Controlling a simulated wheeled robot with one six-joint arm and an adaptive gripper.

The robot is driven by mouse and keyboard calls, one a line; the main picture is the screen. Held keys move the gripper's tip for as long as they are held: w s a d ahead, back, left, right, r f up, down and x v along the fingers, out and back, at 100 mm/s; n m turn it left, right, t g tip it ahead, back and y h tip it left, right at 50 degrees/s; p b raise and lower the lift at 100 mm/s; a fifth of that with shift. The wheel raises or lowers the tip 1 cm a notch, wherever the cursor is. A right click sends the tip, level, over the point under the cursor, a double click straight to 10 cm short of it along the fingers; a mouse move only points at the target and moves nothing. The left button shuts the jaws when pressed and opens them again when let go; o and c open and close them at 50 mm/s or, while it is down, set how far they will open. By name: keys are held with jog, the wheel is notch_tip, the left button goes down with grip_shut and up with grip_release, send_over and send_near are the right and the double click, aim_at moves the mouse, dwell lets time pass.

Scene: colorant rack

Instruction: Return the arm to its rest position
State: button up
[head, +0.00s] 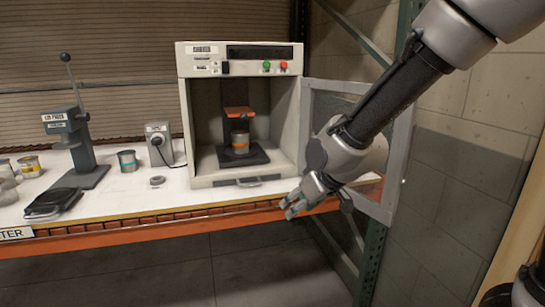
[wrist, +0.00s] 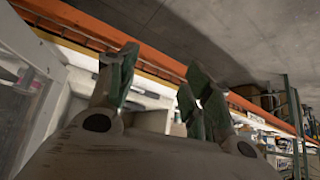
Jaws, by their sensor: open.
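My gripper (head: 296,207) hangs at the lower right of the open machine in the head view, in front of the shelf's orange front edge. My arm reaches down to it from the upper right. In the wrist view my gripper (wrist: 158,92) has its fingers spread apart with nothing between them. The box-shaped machine (head: 185,120) stands on the bench with its door (head: 402,165) swung open to the right, partly hidden behind my arm. A can (head: 240,143) with an orange band stands inside on a dark base under an orange plate.
The white bench top (head: 115,205) carries a lever press (head: 68,125), a can with a teal band (head: 127,161), a small grey box (head: 158,144), a ring (head: 157,181) and a dark flat object (head: 53,203). A green rack post (head: 374,255) stands at right. The floor in front is clear.

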jog(key=s+d+r+m+h, duration=0.1)
jog(key=s+d+r+m, duration=0.1)
jog(key=s+d, duration=0.4)
jog(key=s+d+r+m+g+h, duration=0.1)
jog(key=s+d+r, duration=0.3)
jog(key=d, duration=0.9)
jog(key=s+d+r+m+h, duration=0.2)
jog(key=s+d+r+m, duration=0.2)
jog(key=s+d, duration=0.6)
jog(key=shift+d+g+h, duration=0.35)
jog(key=shift+g+h, duration=0.05)
